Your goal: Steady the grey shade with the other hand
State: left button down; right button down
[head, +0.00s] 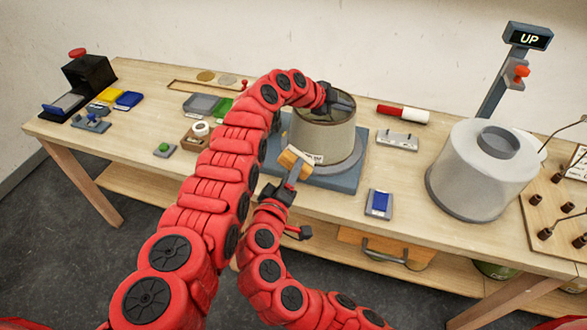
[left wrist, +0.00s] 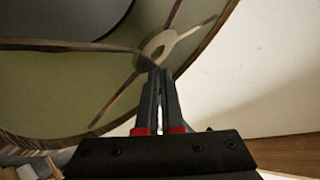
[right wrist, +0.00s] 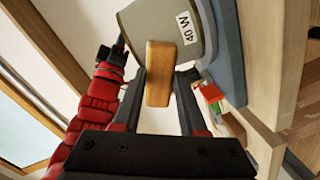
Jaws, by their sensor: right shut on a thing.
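The grey shade (head: 322,138) is upright on a blue-grey base (head: 338,182) mid-table. Its open top, spokes and hub (left wrist: 156,47) show in the left wrist view. My right gripper (head: 284,188) is low at the shade's front, shut on a wooden block (head: 296,161). A grey band (head: 340,168) curves around the shade's foot.
A larger pale shade (head: 460,160) stands to the right, before a post with an "UP" display (head: 529,37). A red and white cylinder (head: 402,114) and a blue block on a grey holder (head: 379,203) lie nearby. Small trays and parts fill the left side.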

pick_arm(q)
jog(key=shift+s+f, duration=0.1)
jog(key=shift+f, duration=0.05)
jog(key=c, duration=1)
grip_release()
jog(key=shift+d, duration=0.1)
jog(key=shift+a, duration=0.2)
jog(key=v, duration=1.1)
jog(key=shift+s+a+r, duration=0.2)
jog(key=shift+r, duration=0.15)
